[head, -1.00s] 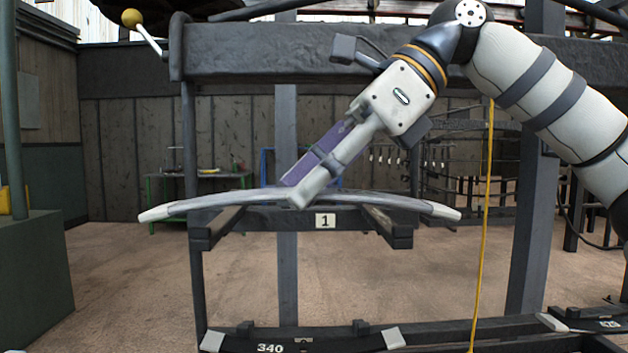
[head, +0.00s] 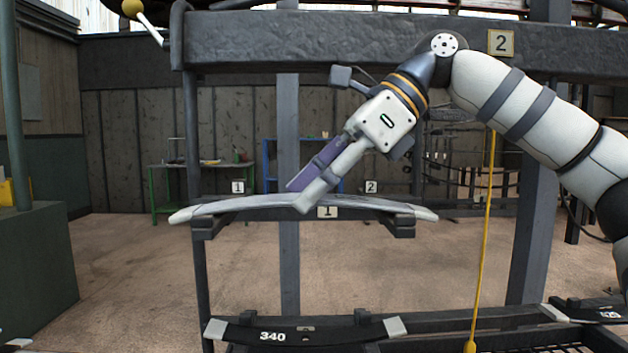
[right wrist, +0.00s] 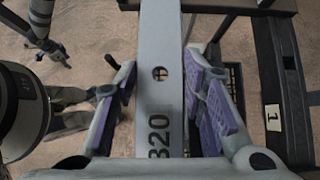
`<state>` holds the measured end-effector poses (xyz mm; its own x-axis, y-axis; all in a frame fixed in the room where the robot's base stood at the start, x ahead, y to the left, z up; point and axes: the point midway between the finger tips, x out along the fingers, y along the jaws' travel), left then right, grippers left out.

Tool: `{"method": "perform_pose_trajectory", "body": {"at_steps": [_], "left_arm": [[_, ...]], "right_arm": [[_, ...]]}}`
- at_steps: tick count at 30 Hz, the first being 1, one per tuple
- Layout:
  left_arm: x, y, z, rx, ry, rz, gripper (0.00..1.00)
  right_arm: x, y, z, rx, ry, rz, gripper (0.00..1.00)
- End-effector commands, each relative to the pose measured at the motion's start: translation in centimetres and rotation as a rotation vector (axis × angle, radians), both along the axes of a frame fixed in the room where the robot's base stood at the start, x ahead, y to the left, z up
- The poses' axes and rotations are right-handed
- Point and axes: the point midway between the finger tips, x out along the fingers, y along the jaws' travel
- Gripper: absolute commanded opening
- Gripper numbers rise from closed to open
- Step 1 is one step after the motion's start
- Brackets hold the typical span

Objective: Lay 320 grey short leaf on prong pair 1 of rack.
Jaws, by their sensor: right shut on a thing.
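The grey 320 leaf (head: 240,206) is a long, shallow arched bar, level across the rack, with pale ends. My right gripper (head: 304,197) is shut on its middle from above. In the right wrist view the leaf (right wrist: 160,40) runs between the purple-padded fingers, with its hole and "320" showing. Prong pair 1 shows as a left prong (head: 204,229) and a right prong (head: 401,228), under the leaf near its two ends. I cannot tell whether the leaf touches them. The plate marked 1 (head: 327,212) is just behind the leaf.
A dark leaf marked 340 (head: 320,333) lies low on the rack, below the prongs. A thick dark beam (head: 300,38) crosses above my right gripper. A yellow cord (head: 485,230) hangs to the right. A green cabinet (head: 35,275) stands at the left.

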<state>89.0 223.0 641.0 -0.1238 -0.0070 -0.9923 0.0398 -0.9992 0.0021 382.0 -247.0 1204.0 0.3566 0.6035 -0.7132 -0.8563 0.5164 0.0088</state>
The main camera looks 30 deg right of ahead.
Motion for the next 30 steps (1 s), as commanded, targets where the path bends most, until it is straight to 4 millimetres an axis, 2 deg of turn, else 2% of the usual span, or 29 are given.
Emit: {"method": "perform_pose_trajectory", "body": {"at_steps": [3, 4, 7, 17, 20, 27, 30], "left_arm": [[0.0, 0.0, 0.0, 0.0, -0.002, 0.0, 0.43], [0.0, 0.0, 0.0, 0.0, -0.002, 0.0, 0.43], [0.0, 0.0, 0.0, 0.0, -0.002, 0.0, 0.43], [0.0, 0.0, 0.0, 0.0, 0.0, 0.0, 0.43], [0.0, 0.0, 0.0, 0.0, 0.0, 0.0, 0.43], [0.0, 0.0, 0.0, 0.0, 0.0, 0.0, 0.43], [0.0, 0.0, 0.0, 0.0, 0.0, 0.0, 0.43]], "right_arm": [[-0.1, 0.0, 0.3, 0.004, -0.006, 0.0, 0.01], [-0.1, 0.0, 0.3, 0.004, -0.006, 0.0, 0.39], [-0.1, 0.0, 0.2, 0.003, -0.005, 0.0, 0.61], [-0.1, -0.2, 0.2, -0.001, 0.002, -0.001, 0.61], [-0.7, -1.2, 1.5, 0.001, -0.003, -0.002, 0.61], [-3.0, -5.1, 6.2, 0.003, -0.005, -0.003, 0.61], [-3.7, -6.2, 7.6, 0.002, -0.004, -0.002, 0.61]]}}
